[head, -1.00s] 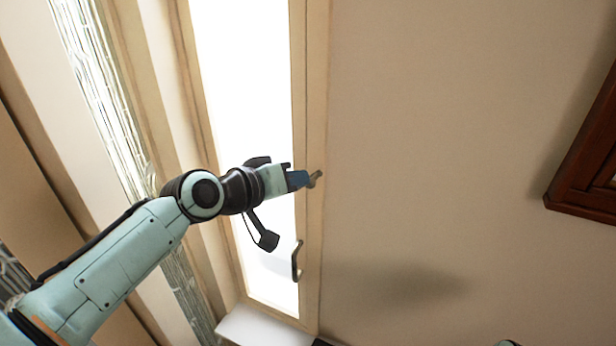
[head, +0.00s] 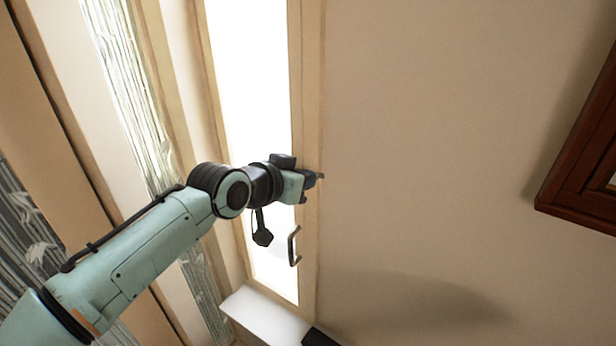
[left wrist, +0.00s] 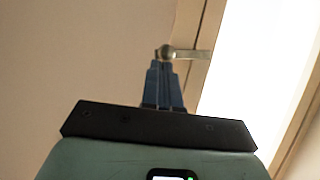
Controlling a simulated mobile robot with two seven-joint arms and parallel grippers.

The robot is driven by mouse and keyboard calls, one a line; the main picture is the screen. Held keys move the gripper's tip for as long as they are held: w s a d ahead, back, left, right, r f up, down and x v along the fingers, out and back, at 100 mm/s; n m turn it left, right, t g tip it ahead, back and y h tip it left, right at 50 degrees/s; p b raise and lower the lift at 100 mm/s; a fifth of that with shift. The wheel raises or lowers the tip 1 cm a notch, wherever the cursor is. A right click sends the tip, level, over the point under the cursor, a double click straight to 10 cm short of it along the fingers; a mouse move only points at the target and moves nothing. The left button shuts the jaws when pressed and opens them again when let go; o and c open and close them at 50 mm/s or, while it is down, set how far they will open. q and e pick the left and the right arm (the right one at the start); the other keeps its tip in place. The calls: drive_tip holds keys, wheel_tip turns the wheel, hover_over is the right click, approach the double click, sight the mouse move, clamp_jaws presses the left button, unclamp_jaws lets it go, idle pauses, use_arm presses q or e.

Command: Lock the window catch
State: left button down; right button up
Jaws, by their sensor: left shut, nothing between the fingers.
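The window catch (head: 321,176) is a small metal lever on the wooden frame right of the bright pane, mostly hidden by my gripper in the head view. In the left wrist view, the catch (left wrist: 188,53) lies roughly crosswise, its rounded end off the frame edge and its other end on the wood. My left gripper (head: 314,179) is shut and empty, right at the catch. Its blue fingertips (left wrist: 163,66) are just below the rounded end; I cannot tell whether they touch it. My right gripper is not in view.
A grey pull handle (head: 294,246) stands on the frame below the catch. A white sill (head: 265,316) sits at the window's foot, and patterned curtains (head: 135,110) hang at left. A dark red wooden frame (head: 580,180) is at far right. The wall between is bare.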

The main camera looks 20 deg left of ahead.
use_arm(q)
drive_tip(key=shift+w+a+f, duration=0.2)
drive_tip(key=shift+w+a, duration=0.1)
drive_tip(key=shift+a, duration=0.45)
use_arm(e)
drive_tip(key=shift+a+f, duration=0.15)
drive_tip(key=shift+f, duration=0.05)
use_arm(q)
drive_tip(key=shift+a, duration=0.3)
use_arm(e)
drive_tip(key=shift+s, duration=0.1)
use_arm(q)
drive_tip(key=shift+w, duration=0.1)
